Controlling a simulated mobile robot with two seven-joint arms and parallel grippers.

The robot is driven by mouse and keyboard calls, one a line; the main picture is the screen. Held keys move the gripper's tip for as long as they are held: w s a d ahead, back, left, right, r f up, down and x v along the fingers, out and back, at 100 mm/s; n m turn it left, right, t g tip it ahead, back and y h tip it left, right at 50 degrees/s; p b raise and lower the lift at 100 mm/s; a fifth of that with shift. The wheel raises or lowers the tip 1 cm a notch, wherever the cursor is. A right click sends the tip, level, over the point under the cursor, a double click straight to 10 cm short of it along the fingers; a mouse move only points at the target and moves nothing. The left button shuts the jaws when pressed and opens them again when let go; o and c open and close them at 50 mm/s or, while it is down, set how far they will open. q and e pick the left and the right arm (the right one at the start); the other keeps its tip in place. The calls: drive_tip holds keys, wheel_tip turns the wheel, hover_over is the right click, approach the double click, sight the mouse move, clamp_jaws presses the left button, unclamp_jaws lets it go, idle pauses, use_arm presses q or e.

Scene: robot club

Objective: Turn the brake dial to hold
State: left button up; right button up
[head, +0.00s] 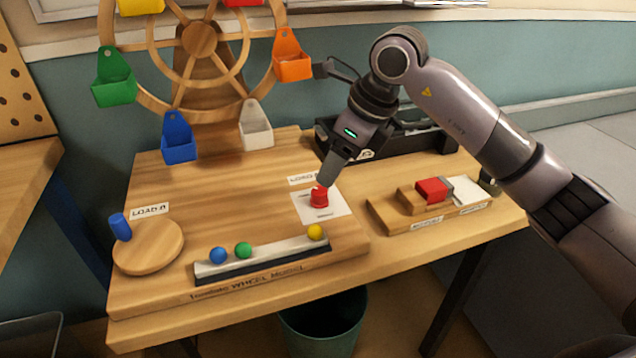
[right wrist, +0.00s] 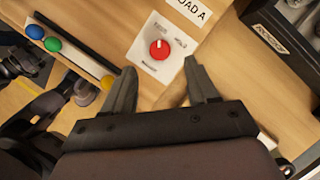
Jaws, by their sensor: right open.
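The brake dial is a red knob (head: 319,197) on a white plate (head: 336,207) on the wooden wheel model's base. In the right wrist view the red dial (right wrist: 159,51) shows a short white mark on its upper part, between two small printed words. The right-hand word seems to read HOLD; the left one is too small to be sure of. My right gripper (head: 325,184) is just above the dial, pointing down. In the right wrist view its two fingers (right wrist: 160,68) are apart and empty, with the dial beyond and between their tips.
A rail (head: 270,259) with blue, green and yellow balls lies in front of the dial. A wooden block with a red slider (head: 432,189) is to the right. The wheel (head: 200,38) with coloured buckets stands behind. A round disc with a blue peg (head: 120,227) is at left.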

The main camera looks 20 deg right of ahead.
sight(321, 190)
drive_tip(key=x, duration=0.7)
drive_tip(key=shift+s+b, duration=0.1)
drive_tip(key=shift+b, duration=0.2)
drive_tip(key=c, duration=1)
